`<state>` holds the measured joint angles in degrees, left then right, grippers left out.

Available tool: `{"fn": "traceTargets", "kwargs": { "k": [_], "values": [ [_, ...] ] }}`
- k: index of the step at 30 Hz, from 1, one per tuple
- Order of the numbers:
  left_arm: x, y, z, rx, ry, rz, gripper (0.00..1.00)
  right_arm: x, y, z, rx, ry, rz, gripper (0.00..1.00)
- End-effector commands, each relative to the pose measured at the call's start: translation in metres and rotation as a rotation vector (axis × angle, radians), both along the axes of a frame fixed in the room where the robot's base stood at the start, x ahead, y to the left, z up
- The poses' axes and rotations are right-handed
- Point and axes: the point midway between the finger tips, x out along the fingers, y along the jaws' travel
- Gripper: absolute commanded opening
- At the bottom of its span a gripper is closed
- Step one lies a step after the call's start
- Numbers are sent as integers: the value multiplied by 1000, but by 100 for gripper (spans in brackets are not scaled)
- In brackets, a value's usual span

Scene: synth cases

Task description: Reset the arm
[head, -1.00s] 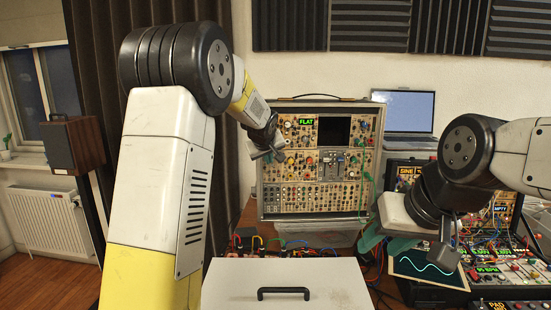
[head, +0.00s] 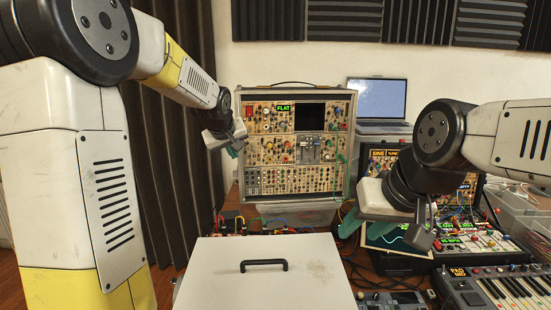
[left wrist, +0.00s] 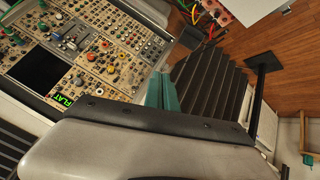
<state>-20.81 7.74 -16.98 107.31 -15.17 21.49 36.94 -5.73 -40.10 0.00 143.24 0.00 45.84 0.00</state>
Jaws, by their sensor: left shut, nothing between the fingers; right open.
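My left gripper (head: 236,149) hangs in the air at the upper left edge of the synth rack in the head view. Its teal fingers are shut with nothing between them; they also show together in the left wrist view (left wrist: 162,92). The synth rack (head: 250,161) stands upright behind the left gripper, with a lit green FLAT display and a dark screen. It also fills the upper left of the left wrist view (left wrist: 110,70).
A white case lid (head: 215,280) with a black handle lies closed in front. An open laptop (head: 377,99) stands behind at the right. Cabled synth gear (head: 470,245) and a keyboard (head: 505,296) crowd the right side. A dark curtain (head: 160,150) hangs behind the left arm.

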Motion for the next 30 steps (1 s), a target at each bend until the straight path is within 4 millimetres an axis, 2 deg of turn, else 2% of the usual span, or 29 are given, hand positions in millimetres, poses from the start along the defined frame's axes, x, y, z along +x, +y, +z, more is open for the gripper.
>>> {"fn": "traceTargets", "kwargs": {
  "k": [1,7,12,15,18,21,24,30],
  "values": [
    [-31,7,9,-6,15,-20,0,0,0,0,0,0,0,42],
    [-149,12,16,20,89,-154,0,0,0,0,0,0,0,42],
    [-245,5,5,71,133,-284,0,0,0,0,0,0,0,42],
    [-290,0,-6,103,152,-347,0,0,0,0,0,0,0,42],
    [-320,-4,-17,130,167,-395,0,0,0,0,0,0,0,42],
    [-336,-7,-23,146,175,-422,0,0,0,0,0,0,0,42],
    [-343,-8,-26,152,180,-434,0,0,0,0,0,0,0,42],
    [-343,-8,-26,152,180,-434,0,0,0,0,0,0,0,42]
  ]
}}
